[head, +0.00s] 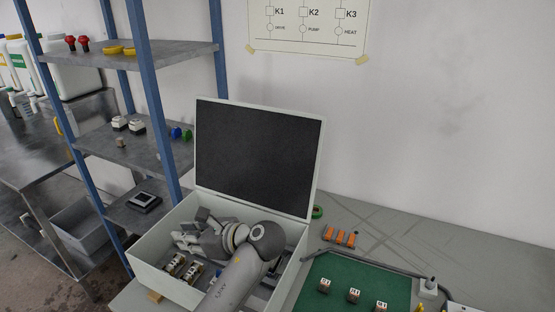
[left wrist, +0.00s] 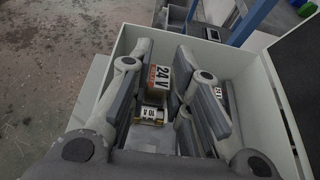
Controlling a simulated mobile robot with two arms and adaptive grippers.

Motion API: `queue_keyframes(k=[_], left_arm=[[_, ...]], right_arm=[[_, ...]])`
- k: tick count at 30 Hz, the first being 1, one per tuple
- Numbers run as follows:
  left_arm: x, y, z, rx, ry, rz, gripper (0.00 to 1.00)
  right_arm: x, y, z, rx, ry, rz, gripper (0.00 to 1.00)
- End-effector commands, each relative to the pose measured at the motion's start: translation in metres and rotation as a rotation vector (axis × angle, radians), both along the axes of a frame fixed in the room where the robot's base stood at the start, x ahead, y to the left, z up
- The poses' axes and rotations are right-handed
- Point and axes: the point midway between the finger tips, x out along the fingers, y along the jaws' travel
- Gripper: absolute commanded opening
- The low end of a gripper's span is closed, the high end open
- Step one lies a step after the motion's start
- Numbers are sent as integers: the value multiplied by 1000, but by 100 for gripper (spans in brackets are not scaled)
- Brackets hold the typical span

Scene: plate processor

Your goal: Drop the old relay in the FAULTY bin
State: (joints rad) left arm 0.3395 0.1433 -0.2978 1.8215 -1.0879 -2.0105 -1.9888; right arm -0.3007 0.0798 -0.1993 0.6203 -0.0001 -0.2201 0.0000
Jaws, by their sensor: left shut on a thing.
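My left gripper (head: 186,238) is inside the open white cabinet (head: 150,262), coming down from the front. In the left wrist view its fingers (left wrist: 160,90) are on both sides of a relay (left wrist: 159,78) with an orange and white label reading 24V, and it is shut on it. A smaller piece with a white label (left wrist: 152,113) shows just below the relay, between the fingers. Another labelled block (left wrist: 220,94) is partly hidden behind the right finger. The held relay is hidden in the head view. No bin marked FAULTY is readable. My right gripper is not in view.
More small components (head: 174,264) sit in the cabinet's left front. The cabinet's dark-faced lid (head: 258,155) stands up behind. A green mat (head: 340,270) with several small relays lies right. A blue-posted shelf (head: 150,130) stands left, with a grey bin (head: 82,222) low beside it.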

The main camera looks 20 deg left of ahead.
Motion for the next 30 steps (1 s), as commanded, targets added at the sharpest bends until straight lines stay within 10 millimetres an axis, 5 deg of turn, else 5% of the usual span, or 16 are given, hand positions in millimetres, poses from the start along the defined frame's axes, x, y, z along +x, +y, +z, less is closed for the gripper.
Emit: queue_keyframes(k=[8,21,30], left_arm=[[-1,-19,0,8,7,-119,0],[-33,-146,14,13,20,-801,0],[-53,-183,26,0,-1,-990,0]], right_arm=[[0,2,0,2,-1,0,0],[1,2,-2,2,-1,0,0],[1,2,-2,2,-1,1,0]])
